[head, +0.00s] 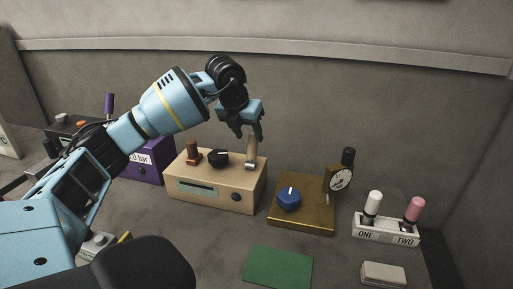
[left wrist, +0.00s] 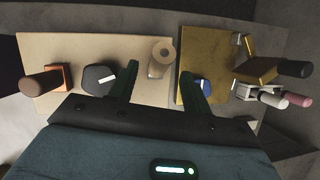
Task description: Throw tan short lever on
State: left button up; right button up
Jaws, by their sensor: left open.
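The tan short lever (head: 251,152) stands upright at the right end of the tan box (head: 215,188). In the left wrist view the lever (left wrist: 161,58) shows its round end, between and just beyond the two fingers. My left gripper (head: 247,132) is just above the top of the lever, fingers pointing down. It is open and empty, as the left wrist view (left wrist: 158,68) also shows. Whether the fingertips reach past the lever's top I cannot tell. My right gripper is not in view.
The tan box also bears a brown-handled lever (head: 193,152) and a black knob (head: 218,157).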

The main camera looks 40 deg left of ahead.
aim_at(254, 148)
pick_arm(q)
jog(key=x, duration=0.7)
jog(key=shift+w+f, duration=0.15)
grip_shut()
